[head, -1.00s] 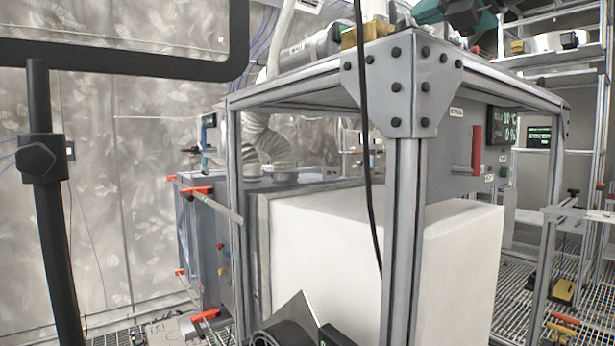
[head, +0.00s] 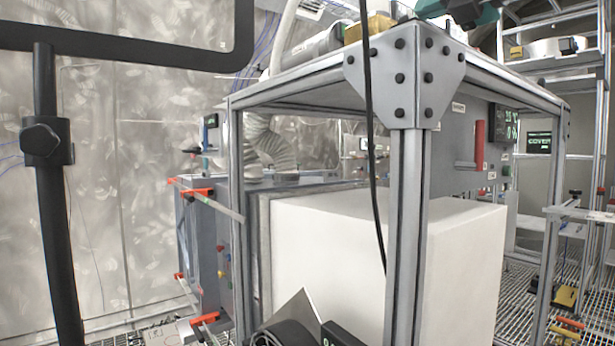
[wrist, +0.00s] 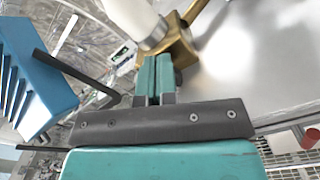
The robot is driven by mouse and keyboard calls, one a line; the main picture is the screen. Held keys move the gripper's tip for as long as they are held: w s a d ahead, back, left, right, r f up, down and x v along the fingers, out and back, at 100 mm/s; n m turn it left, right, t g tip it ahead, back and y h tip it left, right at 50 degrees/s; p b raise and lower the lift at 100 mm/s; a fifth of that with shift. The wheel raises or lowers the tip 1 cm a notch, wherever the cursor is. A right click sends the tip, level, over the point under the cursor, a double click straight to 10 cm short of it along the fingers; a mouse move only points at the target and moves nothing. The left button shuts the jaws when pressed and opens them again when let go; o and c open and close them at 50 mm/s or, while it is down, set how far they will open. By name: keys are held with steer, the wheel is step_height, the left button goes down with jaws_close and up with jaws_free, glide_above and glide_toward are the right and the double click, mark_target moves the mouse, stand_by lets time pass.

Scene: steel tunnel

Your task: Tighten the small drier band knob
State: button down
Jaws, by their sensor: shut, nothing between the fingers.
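My gripper (wrist: 155,66) shows in the wrist view with its two teal fingers together and nothing between them. Its tips are close to a brass block (wrist: 181,46) at the end of a white pipe (wrist: 132,14); I cannot tell whether they touch it. In the head view, the brass block (head: 371,27) sits on top of the metal frame, beside a grey cylinder (head: 322,40). A teal and black part of my arm (head: 458,10) is at the top edge, right of the block. I cannot pick out the small drier band knob in either view.
An aluminium frame (head: 409,230) stands around a large white block (head: 330,250). A black cable (head: 371,150) hangs in front. A black stand with a clamp (head: 45,140) is at the left. A blue object (wrist: 35,75) is left of my gripper. Grating floor (head: 505,305) lies at the right.

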steer(key=shift+w+d+r, duration=0.1)
steer(key=shift+w, duration=0.15)
steer(key=shift+d+r+p, duration=0.1)
steer(key=shift+r+p, duration=0.2)
steer(key=shift+d+f, duration=0.1)
steer(key=shift+f, duration=0.15)
steer(key=shift+s+d+b, duration=0.25)
steer(key=shift+d+b, duration=0.05)
steer(key=shift+b, duration=0.15)
steer(key=v, duration=0.4)
steer(key=shift+s+b, duration=0.2)
steer(key=shift+b, duration=0.15)
steer(key=shift+a, duration=0.1)
